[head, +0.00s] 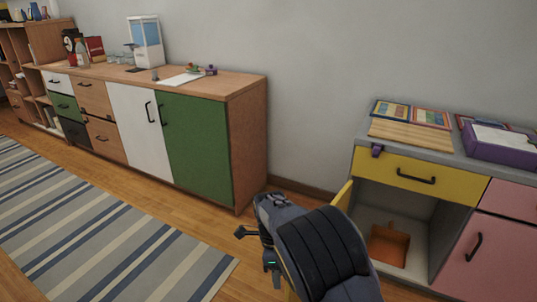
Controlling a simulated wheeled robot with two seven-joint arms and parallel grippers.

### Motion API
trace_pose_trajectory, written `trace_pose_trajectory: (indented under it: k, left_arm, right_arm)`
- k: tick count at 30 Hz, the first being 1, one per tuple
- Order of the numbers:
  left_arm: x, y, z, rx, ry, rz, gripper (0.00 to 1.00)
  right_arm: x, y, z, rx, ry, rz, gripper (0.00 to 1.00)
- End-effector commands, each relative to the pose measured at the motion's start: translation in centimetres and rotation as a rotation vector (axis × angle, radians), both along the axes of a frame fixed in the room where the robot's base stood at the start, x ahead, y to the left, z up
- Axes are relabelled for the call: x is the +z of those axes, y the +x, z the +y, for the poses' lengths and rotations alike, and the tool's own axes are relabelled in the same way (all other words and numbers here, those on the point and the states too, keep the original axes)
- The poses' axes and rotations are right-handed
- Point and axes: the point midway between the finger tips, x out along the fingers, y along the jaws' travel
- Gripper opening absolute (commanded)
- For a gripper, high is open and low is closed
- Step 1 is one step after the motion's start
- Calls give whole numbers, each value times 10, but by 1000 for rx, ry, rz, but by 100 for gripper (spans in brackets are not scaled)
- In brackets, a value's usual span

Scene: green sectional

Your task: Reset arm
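My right arm comes in from the bottom, and its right gripper (256,250) is above the wooden floor, between the green-doored sideboard and the yellow-and-pink cabinet. Its dark fingers stand apart, and nothing shows between them. The forearm hides part of the floor and of the yellow-and-pink cabinet. My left gripper is not in the picture.
A sideboard (248,150) with a green door stands at the left. At the right, a grey-topped cabinet (450,152) has an open compartment holding an orange dustpan-like item (389,246); its yellow door (343,196) stands open near my arm. A striped rug (95,235) lies left.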

Motion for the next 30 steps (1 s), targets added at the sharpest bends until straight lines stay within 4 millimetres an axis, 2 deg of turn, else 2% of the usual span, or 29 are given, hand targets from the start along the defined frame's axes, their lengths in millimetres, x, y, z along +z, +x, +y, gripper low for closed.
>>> trace_pose_trajectory:
  k: [5,8,13,18,24,30]
  left_arm:
    - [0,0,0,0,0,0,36]
    - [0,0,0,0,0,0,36]
    - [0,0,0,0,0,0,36]
    - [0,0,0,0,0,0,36]
    - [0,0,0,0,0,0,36]
    - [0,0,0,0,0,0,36]
  right_arm:
    - [40,-14,-43,115,200,-3,32]
    - [68,-31,-71,231,338,-45,32]
    - [111,-72,-115,480,513,-196,32]
    - [143,-123,-148,761,567,-403,32]
    - [159,-183,-171,1095,466,-618,32]
    - [157,-220,-178,1327,307,-713,32]
